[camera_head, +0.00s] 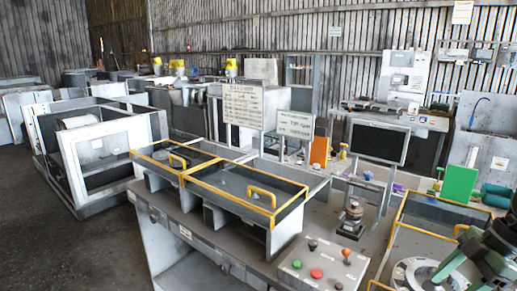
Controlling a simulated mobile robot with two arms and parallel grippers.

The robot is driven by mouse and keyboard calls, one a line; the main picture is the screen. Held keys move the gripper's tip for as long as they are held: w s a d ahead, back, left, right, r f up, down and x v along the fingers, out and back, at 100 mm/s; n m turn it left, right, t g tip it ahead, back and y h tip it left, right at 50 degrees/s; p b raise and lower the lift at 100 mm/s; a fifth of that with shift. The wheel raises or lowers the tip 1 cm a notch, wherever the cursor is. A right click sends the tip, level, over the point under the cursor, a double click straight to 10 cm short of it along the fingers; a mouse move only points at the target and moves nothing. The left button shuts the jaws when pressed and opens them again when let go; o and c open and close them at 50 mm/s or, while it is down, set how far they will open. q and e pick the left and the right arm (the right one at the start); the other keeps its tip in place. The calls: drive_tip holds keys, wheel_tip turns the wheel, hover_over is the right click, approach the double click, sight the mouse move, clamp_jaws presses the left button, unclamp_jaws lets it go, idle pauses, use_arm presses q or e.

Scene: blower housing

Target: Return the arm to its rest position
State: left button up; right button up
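A dark green-grey arm part (490,252), which looks like my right arm with its gripper, comes in at the lower right edge. It is partly cut off by the frame. A curved green piece of it reaches left over a pale round ring-shaped part (413,273) in the right-hand bay of the bench. I cannot tell whether it touches that part, or whether the gripper is open or shut. My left arm and gripper are not in view.
A bench with yellow-framed glass lids (247,187) fills the middle. A button panel (322,265), a black monitor (379,141) and a green block (459,184) stand near the arm. White-framed housings (102,148) stand at left. The floor (50,245) at lower left is clear.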

drive_tip(key=w+a+n+t+y, duration=0.1)
drive_tip(key=w+a+n+y, duration=0.15)
drive_tip(key=a, duration=0.65)
drive_tip(key=w+a+n+t+y, duration=0.15)
drive_tip(key=a+y, duration=0.25)
drive_tip(key=a, duration=0.4)
drive_tip(key=w+a+r+m+t+y, duration=0.35)
drive_tip(key=a+r+t+y, duration=0.2)
drive_tip(key=a+t, duration=0.35)
drive_tip(key=s+d+f+m+t+h, duration=0.35)
drive_tip(key=d+f+m+h, duration=0.65)
drive_tip(key=f+m+h, duration=0.6)
drive_tip(key=s+a+f+g, duration=0.2)
drive_tip(key=s+f+g, duration=0.45)
drive_tip(key=s, duration=0.65)
drive_tip(key=s+a+f+g, duration=0.1)
drive_tip(key=s+f+g, duration=0.55)
drive_tip(key=s, duration=0.65)
wheel_tip(320, 180, down, 25)
drive_tip(key=n+g, duration=0.1)
drive_tip(key=s+d+f+g, duration=0.1)
drive_tip(key=s+d+f, duration=0.2)
drive_tip(key=s+f, duration=1.4)
drive_tip(key=shift+s+f+h, duration=0.35)
drive_tip(key=shift+f+h, duration=0.05)
drive_tip(key=shift+f, duration=0.15)
